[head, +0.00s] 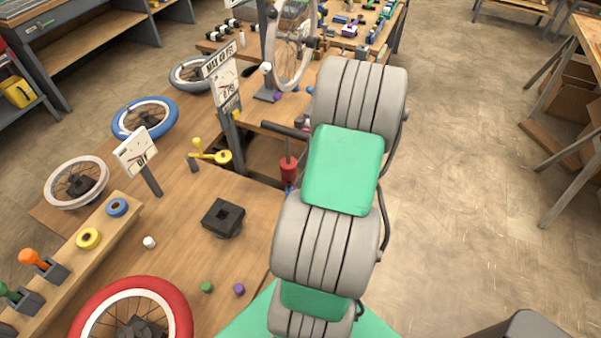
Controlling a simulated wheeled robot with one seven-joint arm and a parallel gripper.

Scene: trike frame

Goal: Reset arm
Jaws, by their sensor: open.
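My arm, with grey rounded links and green sections, rises from the bottom middle of the head view to the upper middle. It covers part of the workbench (185,215). My gripper does not show in this view, so its place and anything in it cannot be seen.
On the bench are a red-tyred wheel (165,290), a blue-tyred wheel (168,120), a white-tyred wheel (92,183), a black block (223,218), a yellow-handled part (215,157) and an upright sign (221,80). Open floor (465,170) lies right of my arm. Tables stand at far right.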

